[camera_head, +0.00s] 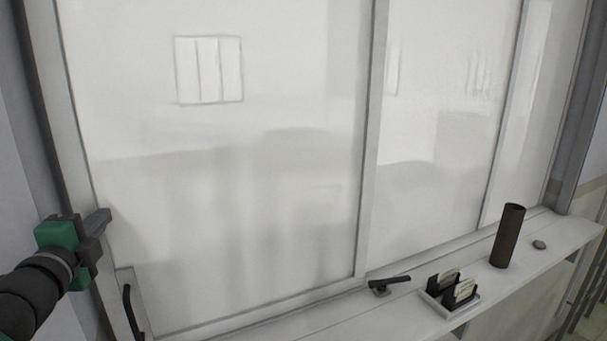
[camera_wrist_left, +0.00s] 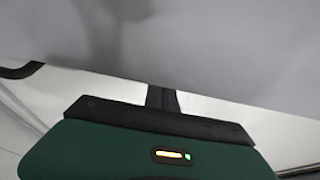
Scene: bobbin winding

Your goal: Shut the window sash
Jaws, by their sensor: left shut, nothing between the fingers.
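The window sash (camera_head: 230,200) is a large pale pane in a grey frame that fills much of the head view. Its right stile (camera_head: 372,140) runs down to the sill. A black handle (camera_head: 130,309) sits at the sash's lower left corner; a dark curved bar, probably this handle, shows at the upper left of the left wrist view (camera_wrist_left: 22,71). My left gripper (camera_head: 102,220) is shut and empty, at the left frame upright, above and left of that handle. Its dark fingers also show in the left wrist view (camera_wrist_left: 161,97). I cannot tell whether they touch the frame. My right gripper is out of view.
A second pane (camera_head: 440,130) lies right of the stile. On the white sill (camera_head: 400,312) are a black lever handle (camera_head: 386,284), a card holder (camera_head: 450,292), a brown cylinder (camera_head: 507,236) and a small grey stone-like piece (camera_head: 539,245). Dark rails (camera_head: 588,285) stand at far right.

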